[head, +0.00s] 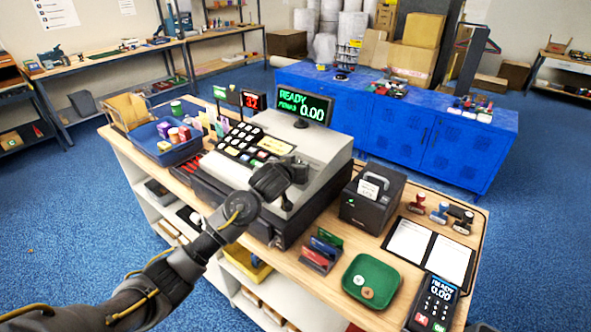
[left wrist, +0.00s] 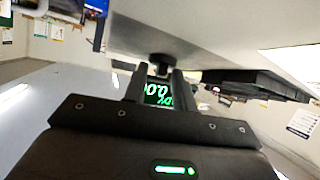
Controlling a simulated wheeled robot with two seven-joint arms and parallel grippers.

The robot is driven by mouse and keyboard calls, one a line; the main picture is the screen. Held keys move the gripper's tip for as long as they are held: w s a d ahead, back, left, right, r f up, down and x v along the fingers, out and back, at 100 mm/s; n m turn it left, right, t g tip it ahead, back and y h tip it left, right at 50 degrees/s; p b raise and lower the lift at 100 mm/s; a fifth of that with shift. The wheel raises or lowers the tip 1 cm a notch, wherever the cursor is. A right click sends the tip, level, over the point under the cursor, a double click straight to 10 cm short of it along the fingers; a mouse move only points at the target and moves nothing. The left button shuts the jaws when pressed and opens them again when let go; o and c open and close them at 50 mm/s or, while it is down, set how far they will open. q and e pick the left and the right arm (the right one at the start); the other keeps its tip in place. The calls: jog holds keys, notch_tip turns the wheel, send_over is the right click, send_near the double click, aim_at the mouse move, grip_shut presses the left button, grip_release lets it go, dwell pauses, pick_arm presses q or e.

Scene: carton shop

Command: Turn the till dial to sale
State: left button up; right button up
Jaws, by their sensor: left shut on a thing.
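The grey till (head: 318,152) stands on the wooden counter, with a keypad on its sloped top and a green display (head: 303,107) reading READY and 0.00. My left gripper (head: 287,190) is at the till's right-hand part, over its front, and hides the dial in the head view. In the left wrist view the two fingers (left wrist: 154,80) are closed around a small dark dial (left wrist: 160,60) on a pale till face. The display (left wrist: 157,95) shows upside down between the fingers. The dial's marks and pointer cannot be read. My right gripper is not in view.
Right of the till are a black printer (head: 372,200), a card holder (head: 321,252), a green coin tray (head: 371,279), a card terminal (head: 434,303) and several stamps (head: 438,213). A blue bin (head: 166,140) with goods is at left. A blue cabinet (head: 400,130) stands behind.

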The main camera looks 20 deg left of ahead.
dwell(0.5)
pick_arm(q)
jog(key=o, duration=0.6)
jog(key=shift+w, duration=0.1)
jog(key=b+v, duration=0.2)
jog(key=v, duration=0.8)
jog(key=shift+s+d+r, duration=0.1)
jog(key=shift+s+r, duration=0.05)
jog(key=shift+s, duration=0.2)
